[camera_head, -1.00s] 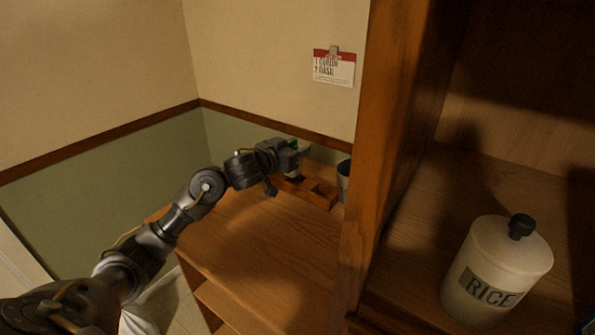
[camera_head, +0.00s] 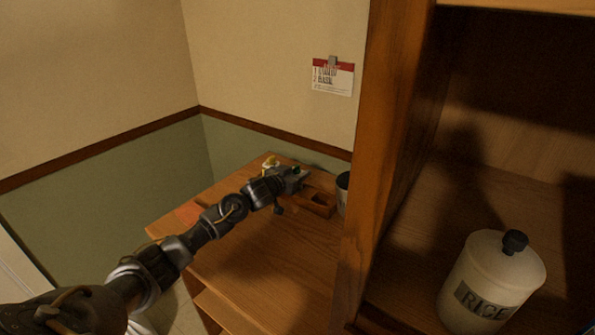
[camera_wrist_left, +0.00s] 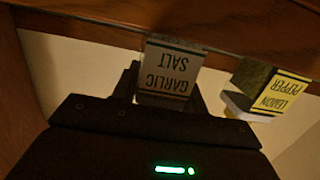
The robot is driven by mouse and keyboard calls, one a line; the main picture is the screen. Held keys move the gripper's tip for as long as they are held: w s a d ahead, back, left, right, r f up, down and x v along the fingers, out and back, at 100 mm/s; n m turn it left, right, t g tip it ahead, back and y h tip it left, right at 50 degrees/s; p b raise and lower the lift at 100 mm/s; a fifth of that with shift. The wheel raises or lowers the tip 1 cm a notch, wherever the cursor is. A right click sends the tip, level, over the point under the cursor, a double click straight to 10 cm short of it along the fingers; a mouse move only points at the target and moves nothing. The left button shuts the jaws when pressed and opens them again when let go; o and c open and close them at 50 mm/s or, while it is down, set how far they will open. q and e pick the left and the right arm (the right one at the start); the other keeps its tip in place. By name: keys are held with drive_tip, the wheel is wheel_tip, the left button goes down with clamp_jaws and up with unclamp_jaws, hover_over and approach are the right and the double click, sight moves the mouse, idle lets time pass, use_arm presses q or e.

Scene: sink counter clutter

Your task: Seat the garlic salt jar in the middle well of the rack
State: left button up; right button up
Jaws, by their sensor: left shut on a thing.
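The garlic salt jar (camera_wrist_left: 168,72) shows in the left wrist view with its label upside down, between the fingers of my left gripper (camera_wrist_left: 160,90). In the head view my left gripper (camera_head: 292,178) is shut on it at the far end of the counter, and the jar is mostly hidden there. The wooden rack (camera_head: 320,207) lies just right of the gripper, with a dark open well showing at its near right end. The middle well is hidden or unclear. I cannot tell whether the jar touches the rack. My right gripper is not in view.
A lemon pepper jar (camera_wrist_left: 281,94) stands beside the garlic salt jar in the wrist view. A small yellow-topped item (camera_head: 269,163) is behind my gripper. A dark cup (camera_head: 343,190) stands by the cabinet post (camera_head: 385,130). The near counter (camera_head: 250,250) is clear.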

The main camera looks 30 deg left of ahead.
use_arm(q)
drive_tip(key=shift+f, duration=0.15)
drive_tip(key=o, duration=1)
drive_tip(key=shift+o, duration=0.2)
drive_tip(key=shift+r, duration=0.2)
drive_tip(key=shift+s+f, duration=0.1)
drive_tip(key=shift+s, duration=0.25)
drive_tip(key=s+a+r+b, duration=0.1)
drive_tip(key=s+r, duration=0.1)
drive_tip(key=s, duration=0.9)
drive_tip(key=shift+a+b, duration=0.3)
